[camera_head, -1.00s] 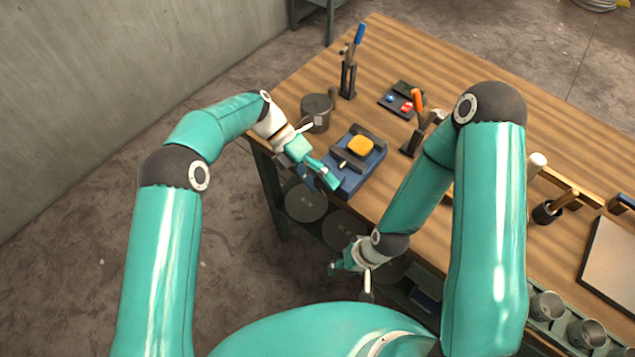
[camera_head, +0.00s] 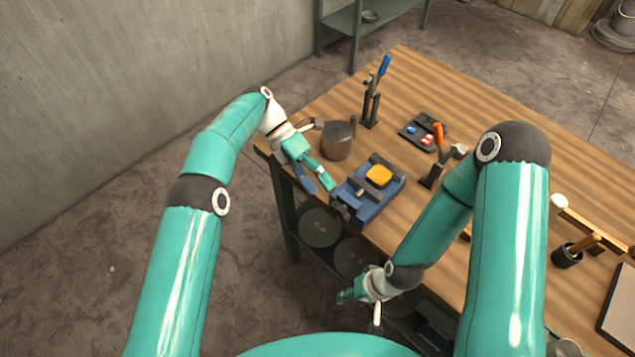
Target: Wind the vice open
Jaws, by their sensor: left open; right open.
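The blue vice (camera_head: 376,206) sits at the table's near left edge, with a yellow block (camera_head: 379,175) at its dark jaws. Dark parts show at its front end (camera_head: 342,209); I cannot make out the handle clearly. My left gripper (camera_head: 320,189) is open and empty, just left of the vice's front end, its fingers pointing down toward the table edge. It looks apart from the vice. My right gripper (camera_head: 347,297) is open and empty, low in front of the table, well away from the vice.
A grey metal pot (camera_head: 338,140) stands behind my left gripper. A blue-handled tool in a stand (camera_head: 373,95), a dark tray (camera_head: 421,131) and an orange-handled tool (camera_head: 437,145) are farther back. A lower shelf with round lids (camera_head: 320,228) lies under the table edge.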

